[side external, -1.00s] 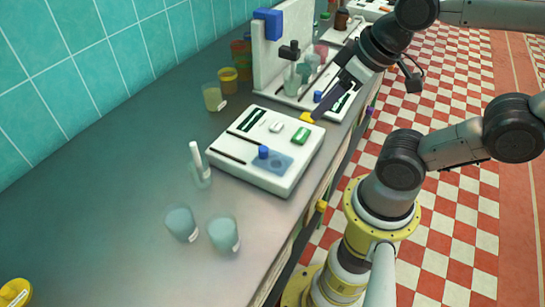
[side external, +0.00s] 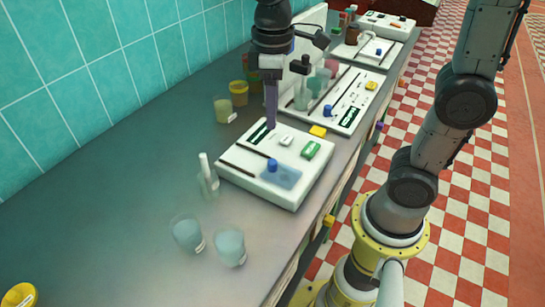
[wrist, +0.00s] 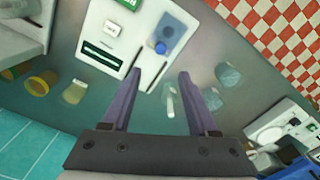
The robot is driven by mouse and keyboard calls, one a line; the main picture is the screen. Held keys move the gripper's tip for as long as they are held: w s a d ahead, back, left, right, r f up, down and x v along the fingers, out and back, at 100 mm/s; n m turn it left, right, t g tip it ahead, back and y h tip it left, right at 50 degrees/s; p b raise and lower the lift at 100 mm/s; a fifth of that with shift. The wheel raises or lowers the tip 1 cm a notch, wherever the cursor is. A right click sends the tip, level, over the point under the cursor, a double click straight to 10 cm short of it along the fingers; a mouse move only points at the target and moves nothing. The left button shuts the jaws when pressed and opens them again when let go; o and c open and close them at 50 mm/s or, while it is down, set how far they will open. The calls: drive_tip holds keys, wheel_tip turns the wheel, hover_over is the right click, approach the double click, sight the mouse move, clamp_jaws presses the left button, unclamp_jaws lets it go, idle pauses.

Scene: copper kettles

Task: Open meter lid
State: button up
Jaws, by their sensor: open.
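The meter (side external: 237,175) is a white box on the grey counter, with dark slots, a green display and a blue translucent lid (side external: 288,180) bearing a blue knob (side external: 272,165). The lid lies flat and looks shut. My gripper (side external: 270,125) points down above the back part of the meter, apart from the knob. In the wrist view my gripper (wrist: 158,74) is open with nothing between its fingers. The meter (wrist: 103,28), lid (wrist: 174,28) and knob (wrist: 161,47) show beyond the fingertips.
Two bluish beakers (side external: 230,246) and a small bottle with a white stem (side external: 208,182) stand left and in front of the meter. A pale cup (side external: 222,111) and yellow jar (side external: 239,93) stand behind it. Another white device (side external: 350,105) is at the back right. The front-left counter is mostly clear.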

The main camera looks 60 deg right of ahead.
sight(272, 161)
wheel_tip(272, 161, down, 14)
drive_tip(key=shift+r, duration=0.1)
idle(0.5)
clamp_jaws()
idle(1.3)
